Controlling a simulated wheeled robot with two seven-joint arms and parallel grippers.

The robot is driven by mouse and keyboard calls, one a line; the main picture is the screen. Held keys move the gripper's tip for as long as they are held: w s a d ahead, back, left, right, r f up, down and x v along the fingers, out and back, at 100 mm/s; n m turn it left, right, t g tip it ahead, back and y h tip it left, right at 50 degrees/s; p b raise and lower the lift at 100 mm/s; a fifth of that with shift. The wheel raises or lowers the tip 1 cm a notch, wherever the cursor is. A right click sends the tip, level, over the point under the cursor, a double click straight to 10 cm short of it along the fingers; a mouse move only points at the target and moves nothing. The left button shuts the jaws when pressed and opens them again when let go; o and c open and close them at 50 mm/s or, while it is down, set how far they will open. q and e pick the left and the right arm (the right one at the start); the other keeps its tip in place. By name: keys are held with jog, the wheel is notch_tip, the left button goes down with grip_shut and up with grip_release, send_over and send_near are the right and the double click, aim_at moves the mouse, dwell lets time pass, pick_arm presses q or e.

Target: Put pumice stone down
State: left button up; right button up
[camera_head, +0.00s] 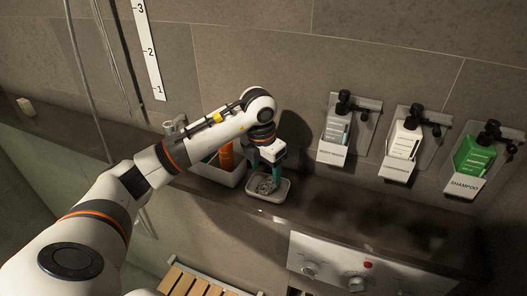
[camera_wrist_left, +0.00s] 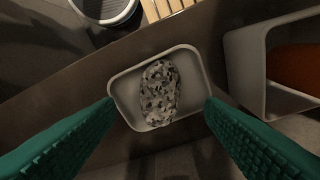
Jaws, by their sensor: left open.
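The pumice stone (camera_wrist_left: 159,89) is a speckled grey oval. It lies in a small pale dish (camera_wrist_left: 194,70), which also shows on the ledge in the head view (camera_head: 284,196). The stone also shows in the head view (camera_head: 265,187), partly hidden by my gripper. My left gripper (camera_head: 265,177) points down over the dish. In the left wrist view, its green fingers (camera_wrist_left: 160,104) are spread wide on both sides of the dish, with a gap to the stone. My right gripper is not in view.
A white bin (camera_head: 222,176) with an orange item (camera_head: 226,155) stands just left of the dish. Wall dispensers for body wash (camera_head: 337,130), conditioner (camera_head: 401,145) and shampoo (camera_head: 470,161) hang to the right. A control panel (camera_head: 385,262) is below the ledge. The ledge right of the dish is clear.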

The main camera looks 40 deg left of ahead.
aim_at(263, 187)
pick_arm(q)
notch_tip(263, 187, up, 8)
jog(key=s+b, duration=0.1)
dwell(0.5)
